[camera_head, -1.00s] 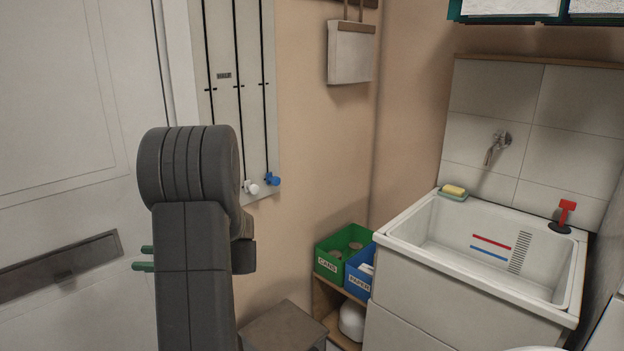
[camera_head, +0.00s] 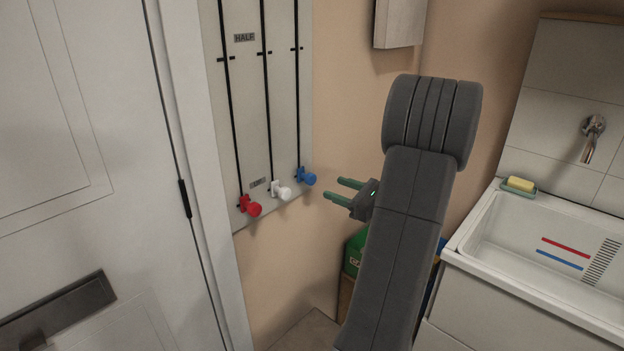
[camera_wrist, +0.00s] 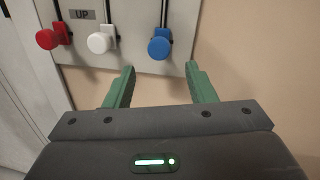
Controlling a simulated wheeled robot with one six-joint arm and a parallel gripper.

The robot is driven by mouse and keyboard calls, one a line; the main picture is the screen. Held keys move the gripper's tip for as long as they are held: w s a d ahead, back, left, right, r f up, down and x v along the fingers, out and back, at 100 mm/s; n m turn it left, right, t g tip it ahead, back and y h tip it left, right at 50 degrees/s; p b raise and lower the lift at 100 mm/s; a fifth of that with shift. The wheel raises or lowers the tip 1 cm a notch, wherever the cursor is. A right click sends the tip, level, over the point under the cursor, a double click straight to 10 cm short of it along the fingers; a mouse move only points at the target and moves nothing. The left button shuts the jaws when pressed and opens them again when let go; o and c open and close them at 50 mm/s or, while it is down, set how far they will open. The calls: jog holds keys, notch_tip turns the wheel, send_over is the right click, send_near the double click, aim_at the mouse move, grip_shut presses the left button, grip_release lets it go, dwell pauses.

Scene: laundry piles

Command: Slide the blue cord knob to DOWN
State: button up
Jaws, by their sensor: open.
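The blue cord knob (camera_head: 306,177) sits at the low end of the rightmost dark slot on a pale wall panel (camera_head: 283,108). It also shows in the wrist view (camera_wrist: 160,46), in front of the fingers. A small label (camera_wrist: 82,15) near the low ends of the slots reads UP in the wrist view. My gripper (camera_head: 334,189) is open and empty, with green fingers pointing at the wall, to the right of the blue knob and slightly lower. In the wrist view the knob lies just beyond the gap between the fingertips (camera_wrist: 160,68), apart from them.
A white knob (camera_head: 281,190) and a red knob (camera_head: 250,205) sit low in the other two slots, left of the blue one. A HALF label (camera_head: 244,38) is higher on the panel. A door (camera_head: 90,160) stands left; a sink (camera_head: 530,245) stands right.

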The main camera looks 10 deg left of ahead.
aim_at(313, 179)
jog(key=x, duration=0.9)
jog(key=shift+a, duration=0.25)
grip_shut()
jog(key=shift+r+p, duration=0.15)
jog(key=shift+p, duration=0.15)
